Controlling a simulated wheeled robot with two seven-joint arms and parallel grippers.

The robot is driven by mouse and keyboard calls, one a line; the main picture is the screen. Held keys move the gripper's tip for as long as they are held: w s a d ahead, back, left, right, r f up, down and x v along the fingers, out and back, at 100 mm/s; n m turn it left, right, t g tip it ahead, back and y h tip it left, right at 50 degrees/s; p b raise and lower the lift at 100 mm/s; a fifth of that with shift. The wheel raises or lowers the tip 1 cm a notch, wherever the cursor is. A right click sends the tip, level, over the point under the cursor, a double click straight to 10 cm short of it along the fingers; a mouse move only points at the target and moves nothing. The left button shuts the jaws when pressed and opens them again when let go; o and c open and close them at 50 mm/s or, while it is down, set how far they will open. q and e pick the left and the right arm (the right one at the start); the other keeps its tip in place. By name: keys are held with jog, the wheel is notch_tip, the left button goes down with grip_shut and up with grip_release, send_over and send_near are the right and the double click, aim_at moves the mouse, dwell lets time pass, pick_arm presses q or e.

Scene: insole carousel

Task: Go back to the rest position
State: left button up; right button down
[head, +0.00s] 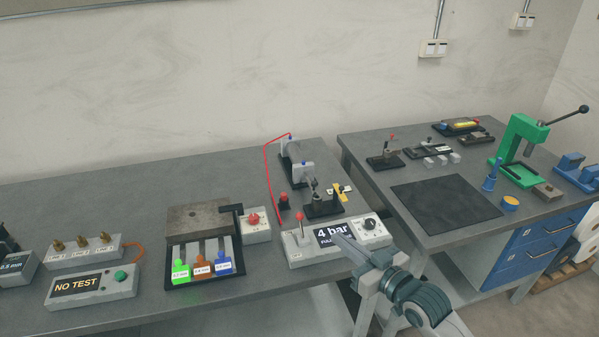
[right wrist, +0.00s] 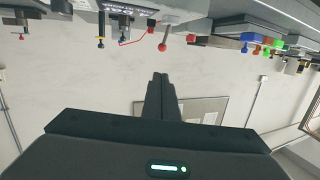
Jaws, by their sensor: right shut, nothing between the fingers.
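My right gripper (head: 338,239) reaches in from the lower right, its fingers shut and empty. In the head view its tips overlap the front of the grey box with the "4 bar" display (head: 300,257); I cannot tell the gap between them. In the right wrist view the shut fingers (right wrist: 160,76) point toward the plain wall, and the benches show upside down along the top. My left gripper is not in view.
A black rack (head: 176,284) with green, orange and blue tagged pieces stands left of the box. A "NO TEST" box (head: 92,288) is further left. The right bench holds a dark mat (head: 445,203) and a green press (head: 519,150). A gap separates the benches.

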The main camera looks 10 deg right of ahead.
jog(key=s+f+m+g+h, duration=0.15)
jog(key=s+f+g, duration=0.35)
jog(key=s, duration=0.6)
jog(key=s+a+f+g+h, duration=0.1)
jog(key=s+f+g+h, duration=0.15)
jog(key=s+f, duration=0.65)
jog(key=s+f+g+h, duration=0.1)
jog(key=s+f+g, duration=0.35)
jog(key=s, duration=0.75)
notch_tip(320, 180, down, 32)
jog(key=s+f+g+b, duration=0.1)
jog(key=s+b, duration=0.1)
jog(key=s, duration=0.1)
jog(key=s+d+f+g+b, duration=0.1)
jog(key=s+d+f+b, duration=0.1)
jog(key=s+f, duration=1.5)
jog(key=shift+d+f+h, duration=0.4)
jog(key=shift+f, duration=0.15)
